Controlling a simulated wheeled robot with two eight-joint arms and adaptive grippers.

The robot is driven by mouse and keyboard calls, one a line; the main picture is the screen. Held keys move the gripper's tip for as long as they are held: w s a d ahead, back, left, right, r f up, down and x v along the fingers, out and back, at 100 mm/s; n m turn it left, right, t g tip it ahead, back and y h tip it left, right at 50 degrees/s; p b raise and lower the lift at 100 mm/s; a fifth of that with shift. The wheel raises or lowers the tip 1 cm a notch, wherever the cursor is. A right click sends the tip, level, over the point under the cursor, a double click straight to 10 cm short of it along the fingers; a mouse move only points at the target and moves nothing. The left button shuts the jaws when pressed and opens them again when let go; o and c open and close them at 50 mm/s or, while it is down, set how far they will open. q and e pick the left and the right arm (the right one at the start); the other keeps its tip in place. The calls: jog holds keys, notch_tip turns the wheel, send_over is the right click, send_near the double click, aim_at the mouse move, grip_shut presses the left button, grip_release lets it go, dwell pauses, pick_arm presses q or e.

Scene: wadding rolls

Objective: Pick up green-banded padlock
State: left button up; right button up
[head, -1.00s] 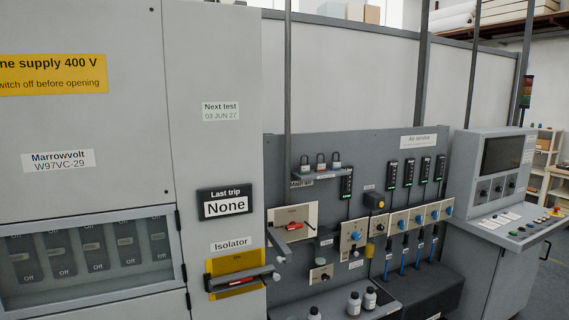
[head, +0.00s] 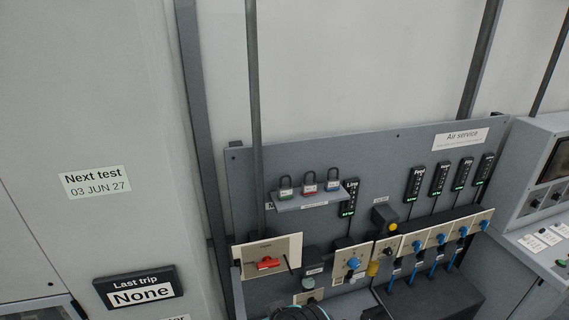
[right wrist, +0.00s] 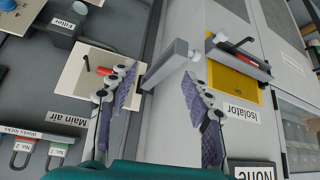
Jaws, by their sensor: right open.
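The green-banded padlock (head: 286,191) stands at the left end of a small grey shelf (head: 305,201) in the head view, shackle up. A red-banded padlock (head: 309,188) and a blue-banded one (head: 333,185) stand to its right. The right wrist view is upside down; there the green-banded padlock (right wrist: 57,152) shows at the lower left, beside the red-banded one (right wrist: 22,156). My right gripper (right wrist: 162,80) is open, nothing between its purple-patterned fingers, and apart from the padlocks. A dark rounded part of my arm shows at the head view's bottom edge. My left gripper is out of view.
A panel with a red handle (head: 268,263) sits below the shelf. A vertical post (head: 254,120) stands just left of the padlocks. Black modules (head: 348,198) hang right of them. In the right wrist view, the isolator handle (right wrist: 240,58) projects from the cabinet.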

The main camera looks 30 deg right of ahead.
notch_tip(320, 180, up, 7)
jog(key=w+p, duration=0.2)
jog(key=p, duration=0.2)
jog(key=m+t+h+p, duration=0.2)
jog(key=m+t+h, duration=0.1)
jog(key=t, duration=0.3)
send_near(286, 193)
jog(key=d+x, duration=0.1)
jog(key=x, duration=0.3)
jog(key=shift+w+a+f, duration=0.1)
jog(key=shift+w+a, duration=0.2)
jog(key=shift+w, duration=0.25)
jog(key=x, duration=0.5)
jog(key=shift+w+f, duration=0.25)
jog(key=shift+f, duration=0.1)
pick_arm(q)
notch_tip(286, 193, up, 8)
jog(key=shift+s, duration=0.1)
pick_arm(e)
jog(key=shift+s, duration=0.1)
jog(key=shift+c, duration=0.3)
jog(key=c, duration=1)
